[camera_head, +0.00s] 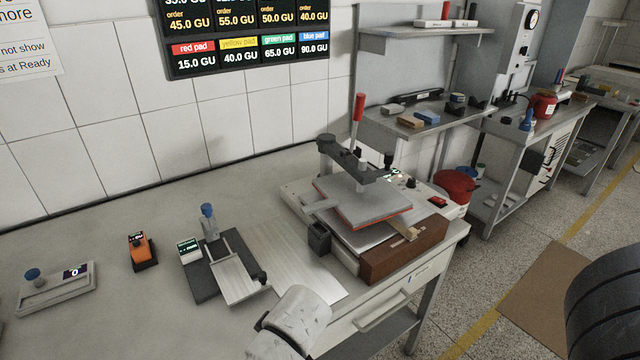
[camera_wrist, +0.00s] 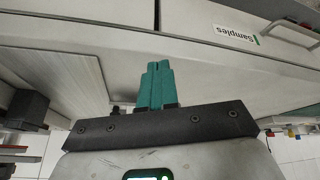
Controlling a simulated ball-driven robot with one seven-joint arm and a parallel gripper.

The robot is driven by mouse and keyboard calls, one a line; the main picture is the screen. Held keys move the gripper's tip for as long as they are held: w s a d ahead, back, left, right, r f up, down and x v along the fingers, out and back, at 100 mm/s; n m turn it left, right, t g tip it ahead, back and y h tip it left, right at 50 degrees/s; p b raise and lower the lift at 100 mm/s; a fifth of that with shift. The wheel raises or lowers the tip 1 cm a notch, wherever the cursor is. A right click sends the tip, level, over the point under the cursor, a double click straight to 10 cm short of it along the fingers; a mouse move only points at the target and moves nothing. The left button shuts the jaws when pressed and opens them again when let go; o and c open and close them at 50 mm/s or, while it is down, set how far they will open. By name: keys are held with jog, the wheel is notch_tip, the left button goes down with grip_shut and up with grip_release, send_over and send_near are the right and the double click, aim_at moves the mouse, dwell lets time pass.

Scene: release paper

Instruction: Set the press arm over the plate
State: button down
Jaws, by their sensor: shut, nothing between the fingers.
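The press has a dark press arm (camera_head: 350,158) with an upright red handle (camera_head: 358,107) and a dark post at its left. The press arm reaches across above a square grey upper plate (camera_head: 345,191) with an orange-red edge. A pale lower plate (camera_head: 360,238) shows partly beneath it; whether the two touch is unclear. My gripper (camera_wrist: 157,85) shows in the wrist view with its teal fingers together, empty, in front of the bench's drawer front. In the head view, only my white arm link shows near the bottom; the fingers are hidden.
A brown block (camera_head: 403,254) sits at the press's front. A dark device with a blue knob (camera_head: 207,210), an orange device (camera_head: 141,250) and a white scale (camera_head: 56,288) stand left. A "Samples" drawer (camera_wrist: 262,22) is in the wrist view. The bench between these devices is clear.

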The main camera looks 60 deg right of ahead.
jog(key=w+d+r, duration=0.1)
jog(key=w+d, duration=0.1)
jog(key=w+d+r+m+h, duration=0.1)
jog(key=w+d, duration=0.1)
jog(key=d, duration=0.1)
jog(key=w+d+r+m+h, duration=0.1)
jog(key=w+d, duration=0.1)
jog(key=shift+d+g, duration=0.4)
jog(key=w+d+r+m+g+h, duration=0.2)
jog(key=d+r+m, duration=0.1)
jog(key=d+r, duration=0.55)
jog(key=w+d+r+m+g+h, duration=0.1)
jog(key=d+r+m+g+h, duration=0.15)
jog(key=d+r, duration=0.65)
jog(key=shift+t+y, duration=0.25)
jog(key=shift+s+d+r+p+x, duration=0.35)
jog(key=shift+p+x, duration=0.1)
jog(key=shift+x, duration=2.15)
jog(key=shift+s+d+r+p+x, duration=0.2)
jog(key=shift+s+d+p+x, duration=0.2)
jog(key=shift+x, duration=2.2)
jog(key=shift+s+d+r+p+x, duration=0.35)
jog(key=shift+p+x, duration=0.1)
jog(key=shift+x, duration=2.15)
